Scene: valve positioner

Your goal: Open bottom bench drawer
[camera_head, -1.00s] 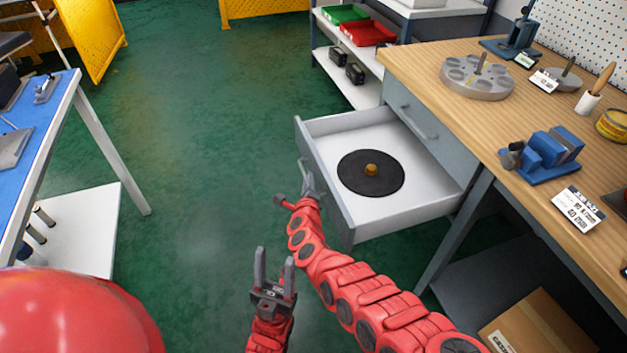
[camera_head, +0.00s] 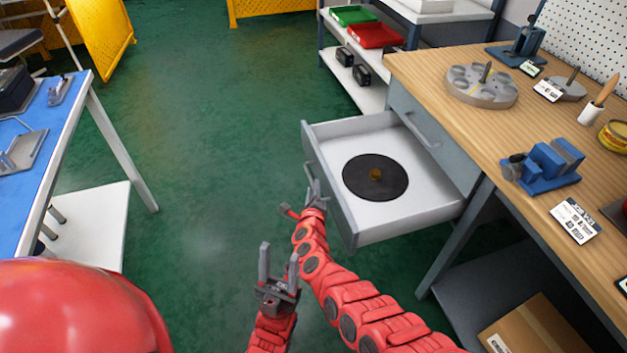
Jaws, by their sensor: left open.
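The bottom bench drawer (camera_head: 437,203) is pulled well out from under the wooden workbench. Inside it lies a black disc (camera_head: 361,182) with a small brass-coloured knob (camera_head: 376,174) at its centre. My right gripper (camera_head: 311,187) is at the drawer's front panel, by its handle (camera_head: 309,168). Its fingers overlap the handle area, and I cannot tell whether they are closed on it. My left gripper (camera_head: 279,264) is lower in the view, open and empty, with its fingers pointing up, apart from the drawer.
A closed upper drawer (camera_head: 424,128) sits under the wooden benchtop (camera_head: 440,70). The top holds a round grey fixture (camera_head: 481,86) and a blue vise (camera_head: 543,167). A cardboard box (camera_head: 540,325) is below. A blue table (camera_head: 60,150) stands left. Green floor between is clear.

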